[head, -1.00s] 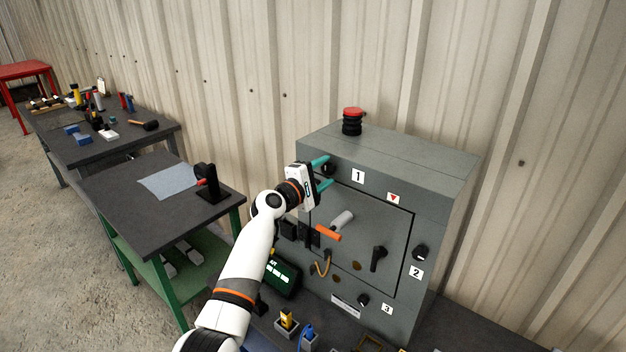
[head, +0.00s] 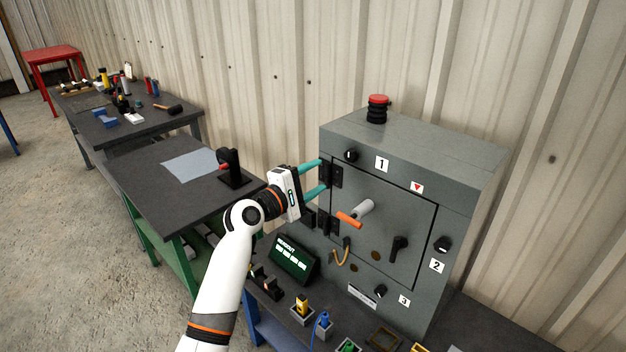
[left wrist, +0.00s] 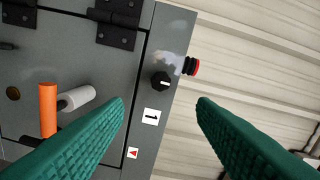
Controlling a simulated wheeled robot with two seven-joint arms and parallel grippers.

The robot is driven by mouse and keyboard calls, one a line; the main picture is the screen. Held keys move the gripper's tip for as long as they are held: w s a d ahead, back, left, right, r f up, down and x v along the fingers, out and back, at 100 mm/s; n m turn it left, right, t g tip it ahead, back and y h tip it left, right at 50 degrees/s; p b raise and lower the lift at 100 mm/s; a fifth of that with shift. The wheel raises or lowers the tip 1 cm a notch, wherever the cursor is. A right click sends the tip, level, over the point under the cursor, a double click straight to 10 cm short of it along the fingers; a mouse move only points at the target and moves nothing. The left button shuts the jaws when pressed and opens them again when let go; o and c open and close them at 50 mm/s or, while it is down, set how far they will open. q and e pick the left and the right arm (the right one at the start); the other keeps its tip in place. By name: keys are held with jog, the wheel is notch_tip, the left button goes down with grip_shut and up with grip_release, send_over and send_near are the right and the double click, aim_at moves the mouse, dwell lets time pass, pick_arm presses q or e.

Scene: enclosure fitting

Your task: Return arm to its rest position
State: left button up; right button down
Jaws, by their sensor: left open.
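My left gripper (head: 321,175) is open and empty, its two teal fingers pointing at the upper left of the grey enclosure (head: 400,140). It shows left of the black knob (head: 351,155) beside label 1. In the left wrist view the green fingers (left wrist: 160,104) are spread apart, with the knob (left wrist: 161,82) beyond the gap between them and nothing gripped. The fingers appear clear of the knob; the exact distance to the door hinges cannot be told. My right gripper is not in view.
The enclosure door carries an orange-and-grey handle (head: 355,214) and a black handle (head: 398,247). A red-topped stack (head: 377,108) stands on top. A readout screen (head: 293,259) and small connectors sit below. A dark table (head: 165,215) stands left.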

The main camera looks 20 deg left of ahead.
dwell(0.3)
pick_arm(q)
notch_tip(320, 180, down, 22)
jog(key=s+m+g+y+b, duration=0.1)
jog(key=s+m+g+y, duration=0.1)
jog(key=g+y, duration=0.15)
jog(key=s+f+m+g+b, duration=0.15)
jog(key=s+f, duration=0.25)
jog(key=f, duration=0.4)
jog(key=s+d+f+m+g, duration=0.1)
jog(key=s+f+g, duration=0.1)
jog(key=s+f, duration=0.35)
jog(key=s+f+m+g, duration=0.1)
jog(key=s+f+m, duration=0.1)
jog(key=f, duration=0.7)
jog(key=s+d+f+m+g+y+b, duration=0.1)
jog(key=s+f+m+g, duration=0.25)
jog(key=s+f, duration=0.95)
jog(key=s+d+f+m+g+y+b, duration=0.15)
jog(key=s+f+m, duration=0.35)
jog(key=s+f, duration=0.85)
jog(key=s+m+g, duration=0.3)
jog(key=s+m, duration=0.1)
jog(key=s, duration=1.4)
jog(key=shift+a, duration=0.1)
